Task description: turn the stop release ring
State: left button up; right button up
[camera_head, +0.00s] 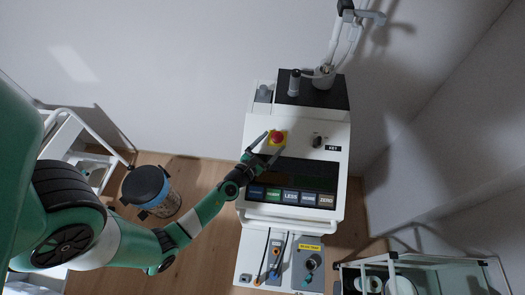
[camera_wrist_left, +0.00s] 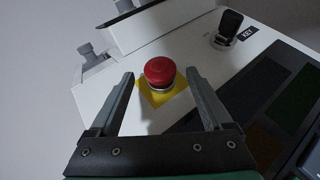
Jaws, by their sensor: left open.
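The red stop button (camera_head: 277,137) sits on a yellow square plate on the white sloped console top. In the left wrist view the red button (camera_wrist_left: 160,72) shows a metallic ring (camera_wrist_left: 160,88) under its cap, above the yellow plate (camera_wrist_left: 163,97). My left gripper (camera_head: 268,146) is open, its two dark fingers spread to either side of the button. In the left wrist view the left gripper's fingertips (camera_wrist_left: 160,74) flank the button with a gap on each side, and nothing is held. My right gripper is in neither view.
A black key switch (camera_wrist_left: 229,27) with a KEY label stands to the right of the button. A row of labelled buttons (camera_head: 291,197) lies below a dark display. A bin (camera_head: 147,185) and a wire rack (camera_head: 420,262) stand on the floor.

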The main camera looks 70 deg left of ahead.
pick_arm(q)
jog(key=v, duration=0.7)
jog(key=shift+s+d, duration=0.2)
jog(key=shift+s, duration=0.05)
jog(key=shift+w, duration=0.1)
